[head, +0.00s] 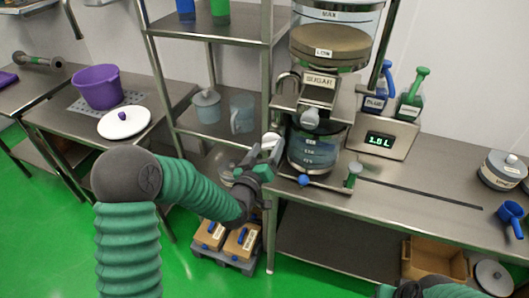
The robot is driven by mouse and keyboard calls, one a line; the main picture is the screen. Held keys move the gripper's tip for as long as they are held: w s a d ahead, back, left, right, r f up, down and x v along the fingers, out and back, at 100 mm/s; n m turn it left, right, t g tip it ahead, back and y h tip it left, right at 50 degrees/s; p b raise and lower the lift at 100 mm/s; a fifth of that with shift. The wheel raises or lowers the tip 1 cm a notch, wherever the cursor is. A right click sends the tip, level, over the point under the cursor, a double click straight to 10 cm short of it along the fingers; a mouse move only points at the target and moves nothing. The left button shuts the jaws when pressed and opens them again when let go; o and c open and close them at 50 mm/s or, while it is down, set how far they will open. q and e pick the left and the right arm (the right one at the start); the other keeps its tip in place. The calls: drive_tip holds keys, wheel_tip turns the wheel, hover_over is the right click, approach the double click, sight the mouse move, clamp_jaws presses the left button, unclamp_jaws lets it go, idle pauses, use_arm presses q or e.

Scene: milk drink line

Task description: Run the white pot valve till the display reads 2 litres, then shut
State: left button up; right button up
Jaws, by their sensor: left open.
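The display (380,141) at the back of the steel bench shows green digits that look like 1.8 L; the middle character is small. A clear vessel (312,153) with level marks stands on the bench below the SUGAR hopper (319,85). A pale grey-white knob (310,118) shows below that hopper. A pipe with a blue knob (304,180) and a green handle (353,174) runs along the vessel's front. I cannot tell which part is the white pot valve. My left gripper (267,155) is open, left of the vessel. My right gripper is not clearly visible.
Blue and green bottles (410,102) stand behind the display. A lidded pot (502,170) and blue scoop (511,217) are at the right. A purple bucket (97,87) and white lid (124,122) are on the left table. The bench's middle right is largely clear.

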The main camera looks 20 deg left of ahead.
use_arm(q)
drive_tip(key=s+p, duration=1.2)
drive_tip(key=s, duration=0.4)
drive_tip(key=shift+s+a, duration=0.3)
drive_tip(key=shift+s, duration=0.1)
drive_tip(key=shift+f, duration=0.1)
idle(5.9)
